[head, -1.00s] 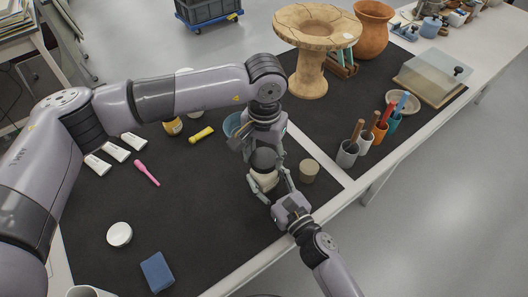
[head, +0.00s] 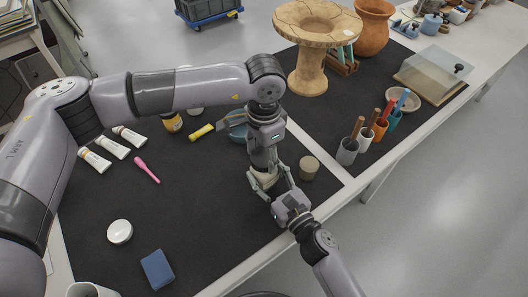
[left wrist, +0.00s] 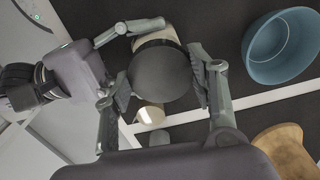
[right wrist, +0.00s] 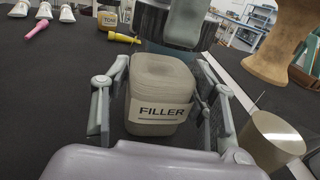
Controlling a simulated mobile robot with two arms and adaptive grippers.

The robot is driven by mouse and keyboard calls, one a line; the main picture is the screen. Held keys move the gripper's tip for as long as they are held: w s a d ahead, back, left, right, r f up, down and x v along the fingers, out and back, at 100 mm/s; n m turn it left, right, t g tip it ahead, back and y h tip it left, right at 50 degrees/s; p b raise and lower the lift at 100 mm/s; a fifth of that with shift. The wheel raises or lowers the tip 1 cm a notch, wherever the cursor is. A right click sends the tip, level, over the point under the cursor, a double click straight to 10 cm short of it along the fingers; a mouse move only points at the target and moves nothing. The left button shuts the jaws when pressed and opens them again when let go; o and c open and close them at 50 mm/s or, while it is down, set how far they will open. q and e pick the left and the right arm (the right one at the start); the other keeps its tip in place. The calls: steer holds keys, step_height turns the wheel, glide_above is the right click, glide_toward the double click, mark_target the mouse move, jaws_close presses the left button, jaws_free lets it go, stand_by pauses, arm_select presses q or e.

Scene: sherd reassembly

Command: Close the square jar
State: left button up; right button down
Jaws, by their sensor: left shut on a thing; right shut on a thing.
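The square jar, pale grey-beige with a FILLER label (right wrist: 161,111), stands upright between the fingers of my right gripper (right wrist: 160,125), which is shut on its sides. In the head view the jar (head: 262,182) is mostly hidden under my left gripper (head: 264,168). My left gripper (left wrist: 160,80) is shut on a dark round lid (left wrist: 160,76), which it holds over the jar from above. In the left wrist view the lid covers most of the jar (left wrist: 154,40).
A tan cylinder (head: 309,167) stands close to the right of the jar. A blue bowl (left wrist: 281,46) is behind my left gripper. Cups with tools (head: 347,151), a wooden wheel (head: 312,70), paint tubes (head: 112,147) and a blue sponge (head: 157,269) lie farther off. The front middle of the mat is clear.

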arm_select(q)
steer(key=o, duration=0.8)
steer(key=shift+c, duration=0.2)
steer(key=shift+r, duration=2.25)
